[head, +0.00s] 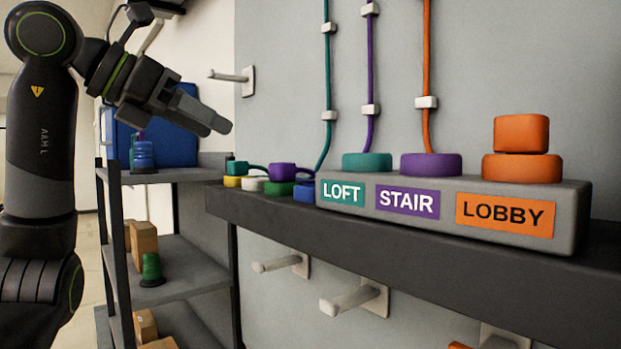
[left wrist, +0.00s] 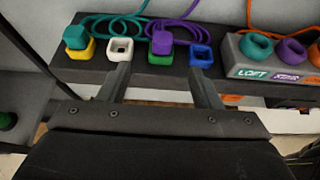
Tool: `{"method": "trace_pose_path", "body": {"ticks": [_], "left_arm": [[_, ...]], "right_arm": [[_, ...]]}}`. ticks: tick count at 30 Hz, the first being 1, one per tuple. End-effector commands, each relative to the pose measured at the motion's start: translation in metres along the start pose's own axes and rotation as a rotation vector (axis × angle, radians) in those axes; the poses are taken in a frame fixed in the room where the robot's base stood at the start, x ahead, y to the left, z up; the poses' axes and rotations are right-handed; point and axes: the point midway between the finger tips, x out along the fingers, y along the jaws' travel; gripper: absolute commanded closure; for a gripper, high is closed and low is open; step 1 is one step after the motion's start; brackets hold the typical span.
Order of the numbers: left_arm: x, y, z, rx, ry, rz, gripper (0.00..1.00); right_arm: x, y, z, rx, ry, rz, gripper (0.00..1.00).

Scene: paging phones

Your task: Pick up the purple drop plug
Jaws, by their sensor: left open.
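The purple drop plug (head: 283,170) sits on a green socket (head: 280,188) at the left end of the dark shelf. In the left wrist view the purple plug (left wrist: 162,43) stands on the green socket (left wrist: 161,59), with its purple cord coiled behind. My left gripper (head: 216,123) is open and empty, above and to the left of the plug in the head view. In the left wrist view the plug lies beyond the gripper's fingertips (left wrist: 161,70), roughly midway between them sideways. My right gripper is not in view.
A teal plug (left wrist: 76,37) sits on a yellow socket (left wrist: 80,50). White (left wrist: 120,49) and blue (left wrist: 201,55) sockets flank the green one. To the right stands a grey block (head: 450,222) labelled LOFT, STAIR and LOBBY; an orange plug (head: 521,133) sits on LOBBY.

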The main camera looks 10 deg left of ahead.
Motion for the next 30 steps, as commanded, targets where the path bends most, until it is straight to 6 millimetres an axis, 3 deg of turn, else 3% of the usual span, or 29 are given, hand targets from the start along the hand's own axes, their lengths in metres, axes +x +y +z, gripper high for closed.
{"method": "trace_pose_path", "body": {"ticks": [5, 12, 15, 24, 30], "left_arm": [[0.025, -0.001, 0.002, 0.0, 0.003, -0.002, 0.42], [0.078, -0.001, 0.004, -0.001, 0.003, -0.004, 0.42], [0.097, -0.001, 0.003, -0.001, 0.002, -0.004, 0.42], [0.122, -0.001, 0.002, 0.0, 0.0, -0.001, 0.42], [0.141, -0.004, 0.008, -0.001, 0.002, -0.003, 0.42]], "right_arm": [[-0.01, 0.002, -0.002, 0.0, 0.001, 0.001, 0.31], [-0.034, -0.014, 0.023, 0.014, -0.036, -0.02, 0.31], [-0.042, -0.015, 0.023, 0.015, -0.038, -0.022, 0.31], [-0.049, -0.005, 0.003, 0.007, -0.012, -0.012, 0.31], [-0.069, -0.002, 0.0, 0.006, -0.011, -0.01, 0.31]]}}
